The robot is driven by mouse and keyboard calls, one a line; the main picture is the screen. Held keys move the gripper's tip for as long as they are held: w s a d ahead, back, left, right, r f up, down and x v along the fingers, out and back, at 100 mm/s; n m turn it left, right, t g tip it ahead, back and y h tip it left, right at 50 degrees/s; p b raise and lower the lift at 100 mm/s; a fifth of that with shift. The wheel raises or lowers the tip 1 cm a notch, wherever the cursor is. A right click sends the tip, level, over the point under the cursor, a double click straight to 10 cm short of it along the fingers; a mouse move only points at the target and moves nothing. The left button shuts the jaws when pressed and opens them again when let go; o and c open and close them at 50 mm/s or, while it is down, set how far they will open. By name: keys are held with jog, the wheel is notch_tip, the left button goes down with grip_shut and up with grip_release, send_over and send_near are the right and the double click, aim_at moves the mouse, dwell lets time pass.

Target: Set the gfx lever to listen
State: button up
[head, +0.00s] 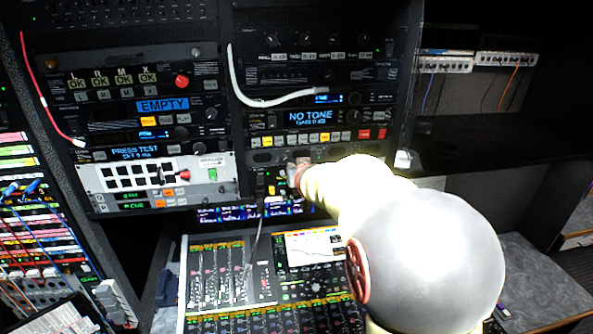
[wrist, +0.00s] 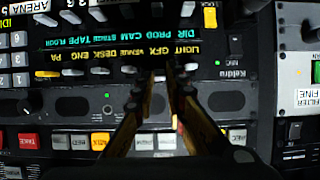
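The intercom panel (wrist: 60,55) fills the middle of the wrist view, upside down, with a row of small pale levers beside green and yellow labels. The gfx label (wrist: 157,49) is readable. The gfx lever (wrist: 160,75) lines up with it, between my fingertips and partly hidden by them. My gripper (wrist: 162,78) has its fingers one on each side of that lever, with a narrow gap between them; contact is unclear. In the head view my arm covers most of the panel, and my gripper (head: 293,176) is at its front. The lever's position marking is not readable.
A row of coloured buttons (wrist: 100,140) and a knob (wrist: 108,108) lie close to my fingers in the wrist view. Neighbouring levers stand close on both sides. In the head view a mixing console (head: 235,285) lies below, and a white cable (head: 275,101) hangs above.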

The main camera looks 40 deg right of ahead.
jog(key=shift+o, duration=0.4)
jog(key=shift+s+r, duration=0.1)
jog(key=v, duration=1.1)
jog(key=shift+s+a, duration=0.25)
jog(key=shift+a, duration=0.05)
